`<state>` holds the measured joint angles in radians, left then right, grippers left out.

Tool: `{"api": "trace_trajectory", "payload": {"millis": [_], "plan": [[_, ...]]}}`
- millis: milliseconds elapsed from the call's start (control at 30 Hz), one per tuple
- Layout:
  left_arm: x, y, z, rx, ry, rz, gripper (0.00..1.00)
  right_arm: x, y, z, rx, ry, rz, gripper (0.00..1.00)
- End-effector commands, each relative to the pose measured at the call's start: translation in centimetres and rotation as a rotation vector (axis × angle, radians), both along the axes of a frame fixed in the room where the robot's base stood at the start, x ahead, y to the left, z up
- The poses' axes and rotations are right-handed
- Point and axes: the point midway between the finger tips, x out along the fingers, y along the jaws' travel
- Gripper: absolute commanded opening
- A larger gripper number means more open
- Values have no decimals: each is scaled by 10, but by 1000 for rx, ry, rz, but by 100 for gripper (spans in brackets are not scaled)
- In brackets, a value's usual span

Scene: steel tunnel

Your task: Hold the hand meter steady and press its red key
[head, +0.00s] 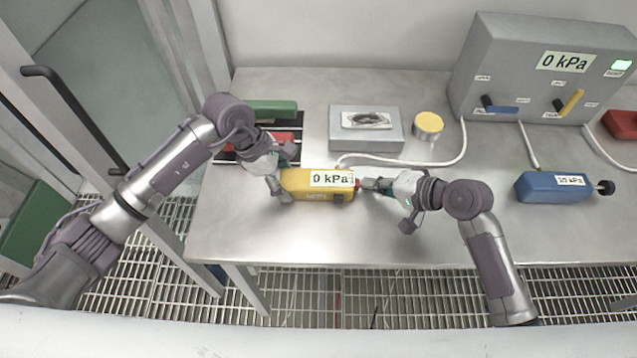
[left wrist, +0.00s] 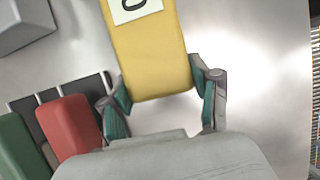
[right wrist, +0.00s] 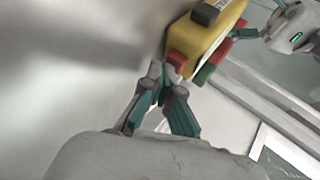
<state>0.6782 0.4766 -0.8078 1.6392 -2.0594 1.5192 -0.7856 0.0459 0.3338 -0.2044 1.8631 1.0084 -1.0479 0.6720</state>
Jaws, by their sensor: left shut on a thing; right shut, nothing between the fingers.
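The yellow hand meter (head: 318,196) lies near the middle of the steel table, its label reading "0 kPa". It also shows in the left wrist view (left wrist: 152,55) and the right wrist view (right wrist: 199,40). My left gripper (head: 279,187) is shut on the meter's left end, one finger on each side. The red key (head: 357,183) sticks out of the meter's right end; it shows in the right wrist view (right wrist: 176,60). My right gripper (head: 369,184) is shut and empty, its fingertips at the red key. I cannot tell whether they touch it.
A grey console (head: 520,65) reading "0 kPa" stands back right. A blue meter (head: 548,188) lies on the right. A grey box (head: 366,128) and a yellow-topped tin (head: 428,124) stand behind. Red (left wrist: 72,127) and green blocks (head: 271,110) lie behind my left gripper.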

Motion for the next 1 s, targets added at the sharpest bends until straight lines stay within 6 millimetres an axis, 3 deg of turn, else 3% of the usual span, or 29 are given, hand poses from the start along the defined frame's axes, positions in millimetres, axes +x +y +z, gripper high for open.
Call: {"api": "trace_trajectory", "payload": {"millis": [367,1000], "plan": [[0,-1,0,-2,0,0,20,0,-7,0,-1,-1,-2,0],[0,0,0,-1,0,0,20,0,-62,0,-1,0,-2,0]]}}
